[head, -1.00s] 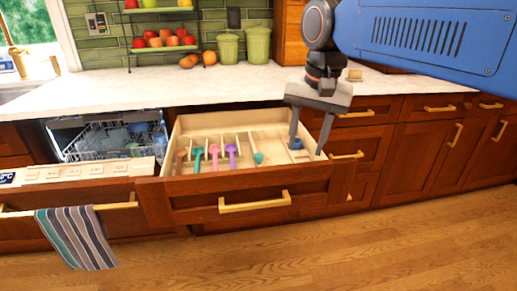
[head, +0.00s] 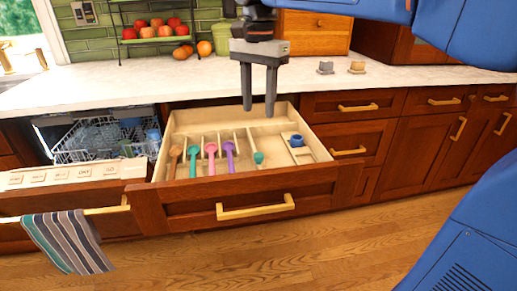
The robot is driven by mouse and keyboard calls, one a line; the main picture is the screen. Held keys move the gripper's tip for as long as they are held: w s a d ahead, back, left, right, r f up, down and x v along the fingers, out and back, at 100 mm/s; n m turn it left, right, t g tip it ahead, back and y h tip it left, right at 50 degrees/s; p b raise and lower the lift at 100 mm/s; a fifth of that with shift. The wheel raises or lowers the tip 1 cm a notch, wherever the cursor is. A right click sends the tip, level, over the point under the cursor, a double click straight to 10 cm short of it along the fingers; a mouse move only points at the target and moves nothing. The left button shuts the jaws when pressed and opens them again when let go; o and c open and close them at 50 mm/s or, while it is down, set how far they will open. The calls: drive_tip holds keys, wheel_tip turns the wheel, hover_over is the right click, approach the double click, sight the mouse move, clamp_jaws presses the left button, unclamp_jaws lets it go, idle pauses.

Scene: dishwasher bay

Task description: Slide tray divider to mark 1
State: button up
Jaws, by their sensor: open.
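The open drawer holds a light wooden tray (head: 180,124) with several thin upright dividers (head: 235,143) between its compartments. At its right end, a blue knob (head: 297,141) sits on a pale slotted strip (head: 304,155). Any numbered marks are too small to read. My gripper (head: 258,106) is open and empty, pointing down over the back part of the drawer. It is to the left of the blue knob and apart from it.
Several coloured spoons (head: 211,152) lie in the tray. The open dishwasher (head: 105,135) is at left, with a striped towel (head: 62,240) on its handle. Two small knobbed pieces (head: 326,68) stand on the counter (head: 400,72). The drawer handle (head: 255,207) sticks out in front.

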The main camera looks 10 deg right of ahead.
sight(258, 154)
wheel_tip(258, 154, down, 14)
drive_tip(key=shift+r, duration=0.1)
idle(0.4)
drive_tip(key=shift+c, duration=0.4)
clamp_jaws()
